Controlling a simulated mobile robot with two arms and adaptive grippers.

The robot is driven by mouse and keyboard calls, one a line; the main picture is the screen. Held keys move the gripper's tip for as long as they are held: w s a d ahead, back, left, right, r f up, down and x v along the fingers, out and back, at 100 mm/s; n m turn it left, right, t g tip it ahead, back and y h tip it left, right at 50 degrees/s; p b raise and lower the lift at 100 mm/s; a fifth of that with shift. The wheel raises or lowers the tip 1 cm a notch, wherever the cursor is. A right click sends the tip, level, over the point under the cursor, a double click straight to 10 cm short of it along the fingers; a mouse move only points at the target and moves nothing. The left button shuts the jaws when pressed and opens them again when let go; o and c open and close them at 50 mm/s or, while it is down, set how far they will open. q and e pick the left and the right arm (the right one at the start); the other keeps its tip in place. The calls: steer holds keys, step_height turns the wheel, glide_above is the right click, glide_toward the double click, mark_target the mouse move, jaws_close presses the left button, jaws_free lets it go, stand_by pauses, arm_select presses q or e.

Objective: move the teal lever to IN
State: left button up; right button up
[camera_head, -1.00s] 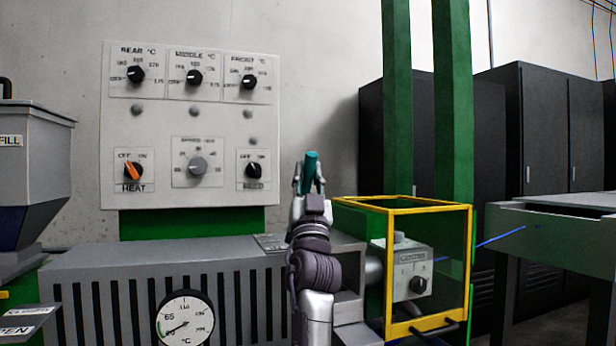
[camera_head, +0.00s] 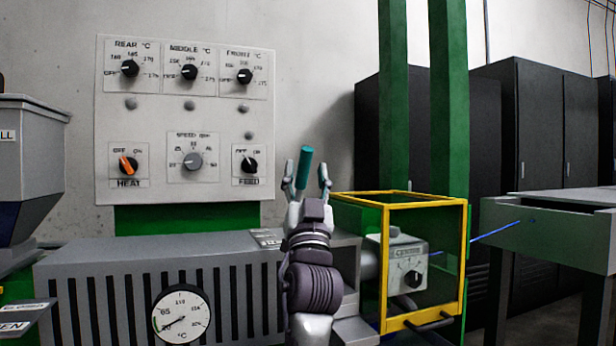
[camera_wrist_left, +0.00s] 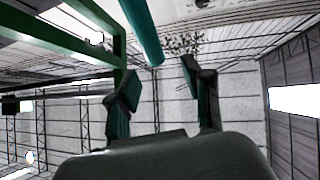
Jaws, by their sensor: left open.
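The teal lever (camera_head: 304,167) shows in the head view as a tilted rod above the grey machine housing; its lower end is hidden behind my gripper. My left gripper (camera_head: 307,182) is open, with its fingers spread and pointing up, and the rod shows between and above the fingertips. In the left wrist view the teal rod (camera_wrist_left: 143,30) comes down from the top edge, and its end is just beyond the gap between the open fingers (camera_wrist_left: 158,82). Nothing is held. I cannot make out an IN mark. My right gripper is not in view.
A control panel (camera_head: 230,115) with several knobs is on the wall at the left. A yellow-framed guard (camera_head: 464,260) stands right of my arm, around a small box (camera_head: 405,262) with a knob. A blue cable (camera_head: 495,233) runs right to a grey trough. A gauge (camera_head: 181,314) is below.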

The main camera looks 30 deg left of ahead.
arm_select(q)
steer(key=s+d, duration=0.3)
steer(key=s, duration=0.2)
steer(key=shift+s+d, duration=0.35)
